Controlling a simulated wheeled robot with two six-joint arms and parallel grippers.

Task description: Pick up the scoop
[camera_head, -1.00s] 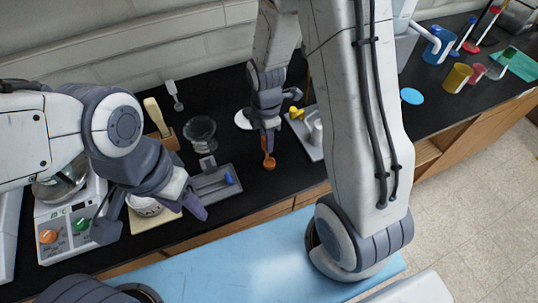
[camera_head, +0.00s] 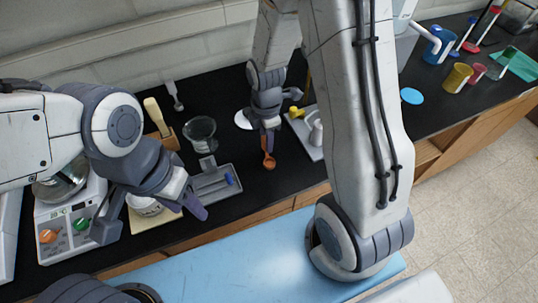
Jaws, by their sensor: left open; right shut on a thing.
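The scoop (camera_head: 269,161) is a small orange-brown spoon-like tool. It is below the fingers of my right gripper (camera_head: 267,138), over the black counter in the middle of the view. My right gripper is shut on its upper part, and the fingers hide that part. I cannot tell whether the scoop's bowl touches the counter. My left gripper (camera_head: 152,222) is open, with its fingers spread above the cream board and white bowl at the left. Nothing shows between its fingertips except the bowl below.
A hotplate (camera_head: 65,232) is at the far left. A light tray (camera_head: 307,140) with a yellow item is right of my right gripper. Cups stand at the far right.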

